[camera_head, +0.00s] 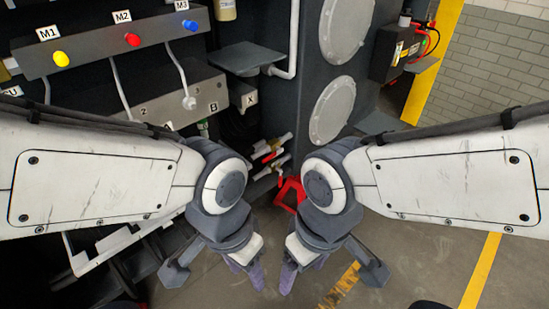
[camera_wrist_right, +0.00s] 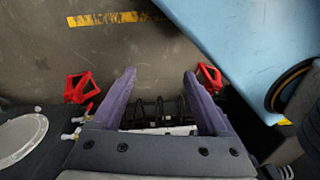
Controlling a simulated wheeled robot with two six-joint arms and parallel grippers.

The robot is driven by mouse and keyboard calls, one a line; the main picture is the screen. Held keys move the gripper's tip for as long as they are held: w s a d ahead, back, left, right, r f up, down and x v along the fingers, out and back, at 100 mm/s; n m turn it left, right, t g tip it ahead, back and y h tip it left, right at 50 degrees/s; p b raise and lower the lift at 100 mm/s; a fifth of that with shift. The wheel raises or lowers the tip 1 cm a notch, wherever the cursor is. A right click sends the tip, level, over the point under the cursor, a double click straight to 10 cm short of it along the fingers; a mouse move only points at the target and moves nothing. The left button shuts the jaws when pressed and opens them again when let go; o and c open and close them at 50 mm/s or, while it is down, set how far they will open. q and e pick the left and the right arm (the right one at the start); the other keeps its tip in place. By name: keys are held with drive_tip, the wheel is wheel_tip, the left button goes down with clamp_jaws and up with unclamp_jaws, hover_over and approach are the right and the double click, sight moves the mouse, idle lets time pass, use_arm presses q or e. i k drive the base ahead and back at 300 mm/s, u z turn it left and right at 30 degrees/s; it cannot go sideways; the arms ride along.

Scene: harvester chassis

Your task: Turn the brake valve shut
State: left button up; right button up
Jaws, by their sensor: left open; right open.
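Small pale valve-like fittings (camera_head: 272,146) with red parts show low on the chassis, between my two arms. I cannot tell which of them is the brake valve. Similar fittings (camera_wrist_right: 84,115) show in the right wrist view, left of the fingers. My left gripper (camera_head: 257,274) and my right gripper (camera_head: 287,278) hang close together, fingers pointing down, in front of and apart from the fittings. The right wrist view shows the right gripper (camera_wrist_right: 162,76) with its purple fingers spread and nothing between them. The left gripper is open, with no object visible in it.
A panel (camera_head: 95,45) with yellow, red and blue knobs is at upper left. A red frame (camera_head: 289,194) stands on the floor behind the grippers. Two round covers (camera_head: 333,108) are on the dark chassis. Open floor (camera_head: 430,265) lies at lower right.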

sight(276, 153)
drive_tip(key=z, duration=0.05)
drive_tip(key=k, duration=0.65)
drive_tip(key=u, duration=0.9)
drive_tip(key=i, duration=1.45)
drive_tip(key=z, duration=0.65)
